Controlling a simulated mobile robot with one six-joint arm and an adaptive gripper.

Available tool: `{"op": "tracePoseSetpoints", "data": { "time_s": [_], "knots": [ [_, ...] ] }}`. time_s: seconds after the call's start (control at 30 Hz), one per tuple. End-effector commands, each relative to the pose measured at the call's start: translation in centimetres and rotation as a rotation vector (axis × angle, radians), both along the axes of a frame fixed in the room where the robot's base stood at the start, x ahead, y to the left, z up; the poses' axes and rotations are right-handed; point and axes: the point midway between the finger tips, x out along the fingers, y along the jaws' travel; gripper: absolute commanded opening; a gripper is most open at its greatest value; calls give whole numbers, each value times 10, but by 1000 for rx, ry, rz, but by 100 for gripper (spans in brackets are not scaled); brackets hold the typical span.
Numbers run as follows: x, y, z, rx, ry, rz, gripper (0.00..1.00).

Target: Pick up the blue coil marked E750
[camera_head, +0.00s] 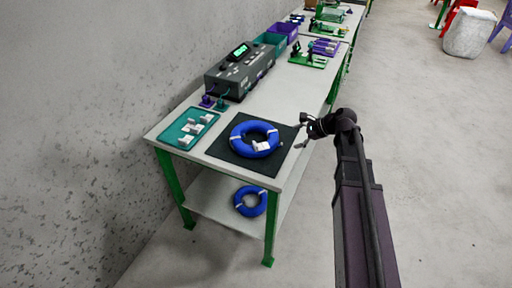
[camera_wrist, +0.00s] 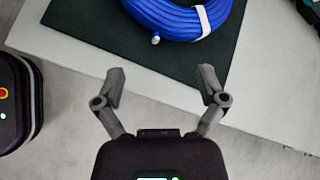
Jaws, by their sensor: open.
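A blue cable coil (camera_head: 239,139) with white ties and a white tag lies flat on a dark mat (camera_head: 223,153) on the table. I cannot read the tag's marking. The coil also shows at the top of the wrist view (camera_wrist: 178,22), partly cut off, with a white band and a cable end. A second blue coil (camera_head: 241,208) lies on the lower shelf. My gripper (camera_head: 302,131) is at the table's right edge, to the right of the mat. In the wrist view my gripper (camera_wrist: 162,82) has its fingers spread apart, empty and short of the coil.
A teal tray (camera_head: 172,137) with small white parts is left of the mat. A dark device with a green display (camera_head: 240,72) stands behind it. Teal and purple bins (camera_head: 284,30) and green fixtures are farther back. A wall runs along the left; open floor lies right.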

Motion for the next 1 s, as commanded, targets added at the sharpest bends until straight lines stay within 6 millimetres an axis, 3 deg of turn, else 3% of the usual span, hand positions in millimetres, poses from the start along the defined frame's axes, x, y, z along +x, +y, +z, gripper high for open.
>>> {"op": "tracePoseSetpoints", "data": {
  "time_s": [0.03,0.1,0.33,1.0],
  "knots": [
    [16,0,-8,63,39,-56,91],
    [29,1,-7,153,100,-129,91],
    [60,0,1,368,256,-279,91],
    [68,5,3,428,306,-316,91]
  ]
}}
